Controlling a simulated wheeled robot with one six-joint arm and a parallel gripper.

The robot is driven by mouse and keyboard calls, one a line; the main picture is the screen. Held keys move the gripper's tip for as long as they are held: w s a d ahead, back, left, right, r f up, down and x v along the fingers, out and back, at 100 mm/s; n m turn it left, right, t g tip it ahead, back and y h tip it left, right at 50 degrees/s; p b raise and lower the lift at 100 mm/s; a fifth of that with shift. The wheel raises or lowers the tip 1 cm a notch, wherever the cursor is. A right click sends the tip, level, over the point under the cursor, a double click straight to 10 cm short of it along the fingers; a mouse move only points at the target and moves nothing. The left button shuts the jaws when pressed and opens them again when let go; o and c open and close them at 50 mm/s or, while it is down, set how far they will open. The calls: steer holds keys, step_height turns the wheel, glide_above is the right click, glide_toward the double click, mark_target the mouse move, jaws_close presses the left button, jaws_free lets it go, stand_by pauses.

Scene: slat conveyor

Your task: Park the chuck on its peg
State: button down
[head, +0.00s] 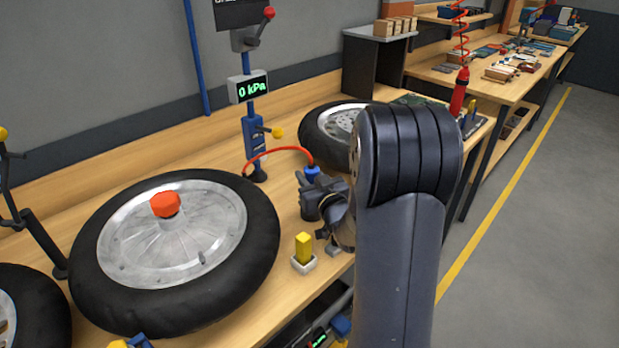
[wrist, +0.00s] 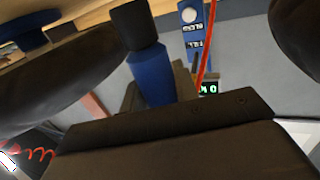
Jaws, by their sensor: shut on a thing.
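The chuck (head: 312,173) is a blue piece with a dark end, on the end of a red hose (head: 283,150). My gripper (head: 318,195) is shut on it and holds it above the bench, right of the large wheel. In the wrist view the blue chuck body (wrist: 152,75) and its dark end (wrist: 133,25) stand between my jaws, tilted. A square yellow post (head: 303,247) stands in a pale base at the bench's front edge, below my gripper. A yellow-tipped arm (head: 277,132) sticks out from the blue gauge stand. I cannot tell which is the peg.
A large wheel (head: 258,235) with a red cap (head: 165,204) lies on the bench at left. Another wheel (head: 322,130) lies behind my arm. The gauge stand carries a display (head: 249,87) reading 0 kPa. A red tool (head: 459,95) hangs at right. The floor at right is clear.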

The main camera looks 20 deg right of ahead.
steer(key=shift+f+b, duration=0.8)
steer(key=shift+b, duration=0.05)
stand_by(0.8)
steer(key=c, duration=1)
jaws_free()
steer(key=shift+r, duration=0.15)
steer(key=shift+r+p, duration=3.4)
steer(key=shift+r, duration=2)
steer(key=shift+f, duration=0.1)
steer(key=shift+f+b, duration=2.65)
steer(key=shift+f, duration=1.55)
steer(key=shift+r, duration=0.1)
